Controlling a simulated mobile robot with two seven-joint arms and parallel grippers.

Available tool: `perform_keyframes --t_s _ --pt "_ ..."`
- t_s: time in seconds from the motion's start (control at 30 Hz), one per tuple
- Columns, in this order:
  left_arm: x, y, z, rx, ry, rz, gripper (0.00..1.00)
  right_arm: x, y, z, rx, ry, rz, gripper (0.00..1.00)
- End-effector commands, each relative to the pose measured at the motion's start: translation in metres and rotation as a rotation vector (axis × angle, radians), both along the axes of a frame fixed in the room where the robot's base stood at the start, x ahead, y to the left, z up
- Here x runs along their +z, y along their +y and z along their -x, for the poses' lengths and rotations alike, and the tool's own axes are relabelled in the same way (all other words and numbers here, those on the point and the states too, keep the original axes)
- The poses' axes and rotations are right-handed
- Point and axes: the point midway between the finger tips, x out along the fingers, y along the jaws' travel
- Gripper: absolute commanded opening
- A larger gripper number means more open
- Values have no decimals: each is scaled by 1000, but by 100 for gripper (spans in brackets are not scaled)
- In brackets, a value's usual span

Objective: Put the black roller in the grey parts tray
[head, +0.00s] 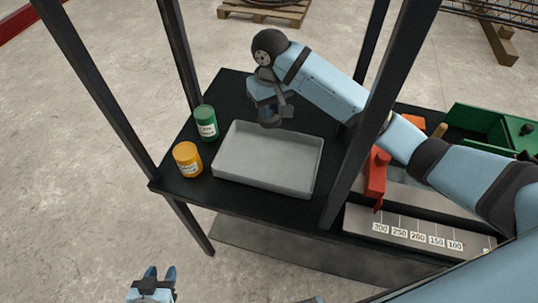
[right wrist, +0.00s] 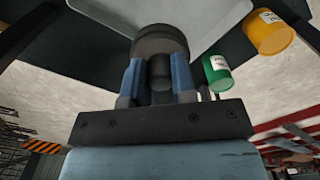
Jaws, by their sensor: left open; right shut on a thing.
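The black roller (right wrist: 160,42) is held between the blue fingers of my right gripper (right wrist: 159,72), which is shut on it. In the head view, my right gripper (head: 268,103) is at the far edge of the grey parts tray (head: 268,160), and the roller is mostly hidden there by the gripper. The tray looks empty and sits on a black table. Its pale surface also shows beyond the roller in the right wrist view (right wrist: 205,15). I cannot tell the height of the roller over the tray. My left gripper (head: 160,272) is open and empty at the bottom, away from the table.
A green can (head: 205,123) and an orange-yellow can (head: 187,159) stand left of the tray. Dark upright posts (head: 370,110) rise around the table.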

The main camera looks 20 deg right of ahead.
Motion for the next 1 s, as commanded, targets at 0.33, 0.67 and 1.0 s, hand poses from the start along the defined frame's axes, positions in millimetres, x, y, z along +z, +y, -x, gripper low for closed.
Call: perform_keyframes --t_s 0.33,0.67,1.0 --pt "1 0 2 1 8 -3 43 -91 0 1 1 3 2 0" --pt "0 3 3 4 11 -6 43 -137 1 0 0 -1 0 0" --pt "5 3 2 4 7 -5 43 -177 1 0 1 -2 1 0"
